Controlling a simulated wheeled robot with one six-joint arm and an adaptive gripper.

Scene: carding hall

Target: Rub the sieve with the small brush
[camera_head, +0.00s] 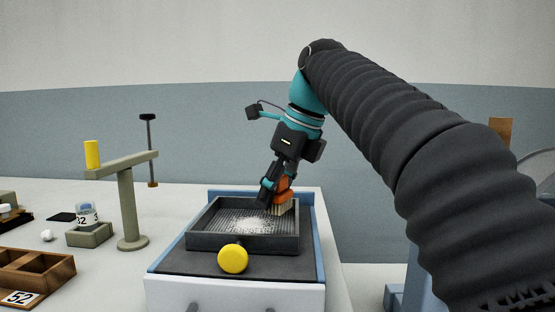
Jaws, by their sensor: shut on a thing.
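The sieve (207,239) is a dark, square-framed tray with a ribbed mesh floor. It lies on a dark-topped, blue-edged stand in the middle of the view. A pale, powdery patch (247,224) lies on its mesh. My gripper (276,193) points down over the right back part of the sieve and is shut on the small brush (284,208). The brush has an orange handle and pale bristles. The bristles are down inside the frame, at or just above the mesh; I cannot tell whether they touch. The fingers partly hide the handle.
A yellow ball or knob (233,259) sits at the sieve's front. To the left stands a grey-green post with a crossarm (127,200) bearing a yellow cylinder (92,154). Farther left are a small grey box (90,236) and a wooden tray (40,270).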

